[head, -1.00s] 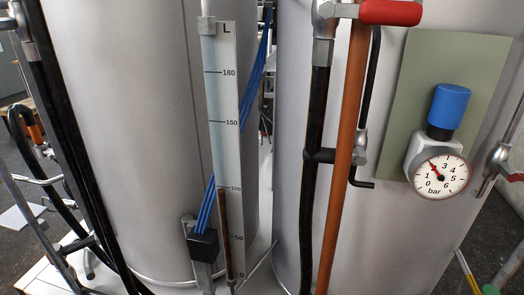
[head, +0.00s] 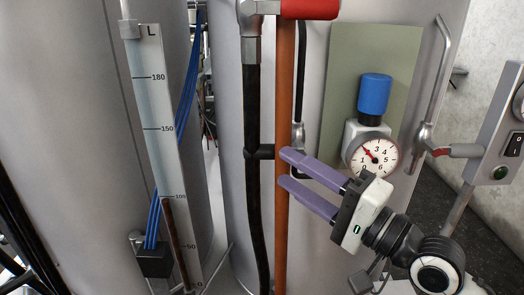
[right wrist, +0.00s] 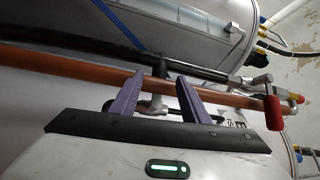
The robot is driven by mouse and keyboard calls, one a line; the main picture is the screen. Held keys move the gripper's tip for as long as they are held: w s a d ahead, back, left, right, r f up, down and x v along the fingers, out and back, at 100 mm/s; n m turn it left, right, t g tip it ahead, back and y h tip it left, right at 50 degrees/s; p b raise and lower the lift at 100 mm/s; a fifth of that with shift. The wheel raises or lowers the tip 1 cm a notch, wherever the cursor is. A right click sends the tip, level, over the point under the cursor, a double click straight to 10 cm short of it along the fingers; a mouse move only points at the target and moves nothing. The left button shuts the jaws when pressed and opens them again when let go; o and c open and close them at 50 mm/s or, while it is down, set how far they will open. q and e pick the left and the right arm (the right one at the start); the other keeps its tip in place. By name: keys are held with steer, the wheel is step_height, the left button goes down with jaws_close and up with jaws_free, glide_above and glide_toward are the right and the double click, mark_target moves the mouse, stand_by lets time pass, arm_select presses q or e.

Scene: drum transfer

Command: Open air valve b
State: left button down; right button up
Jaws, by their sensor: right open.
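One red handle (head: 310,8) lies level at the top of the copper pipe (head: 283,100). No readable label shows which is air valve b. My right gripper (head: 289,168), with purple fingers, is open, its tips by the copper pipe, well below the upper handle. In the right wrist view, a red handle (right wrist: 273,112) is right of the open fingers (right wrist: 157,82), and a grey fitting shows between them. My left gripper is out of view.
A gauge (head: 374,157) with a blue cap (head: 375,94) is fixed above and right of my right gripper. A black hose (head: 252,110) runs beside the copper pipe. A level scale (head: 152,100) stands at the left. A switch box (head: 503,140) is at the right edge.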

mark_target(270, 157)
steer(key=x, duration=0.8)
steer(key=shift+c, duration=0.3)
jaws_close()
